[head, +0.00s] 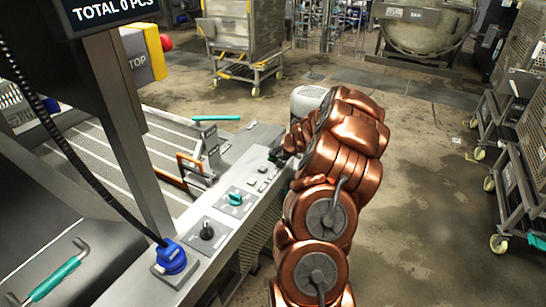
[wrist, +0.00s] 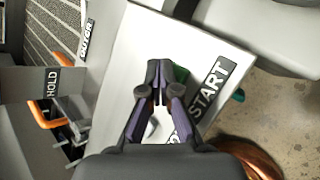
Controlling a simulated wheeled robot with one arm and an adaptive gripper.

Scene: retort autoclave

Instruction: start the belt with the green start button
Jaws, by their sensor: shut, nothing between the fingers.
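In the wrist view my gripper (wrist: 159,80) is shut and empty, its fingertips over a light grey panel (wrist: 135,50). A green button (wrist: 181,74) shows just behind and right of the fingertips, partly hidden by them. A black label reading START (wrist: 211,86) lies beside it. Whether the fingertips touch the button I cannot tell. In the head view my arm hides most of the gripper and the button area; the control panel (head: 222,213) runs along the side of the belt (head: 130,155).
The panel also carries a green knob (head: 235,198) and a black knob (head: 207,232). A blue connector (head: 172,257) sits at its near end. Wheeled racks (head: 520,180) line the right; the floor between is open.

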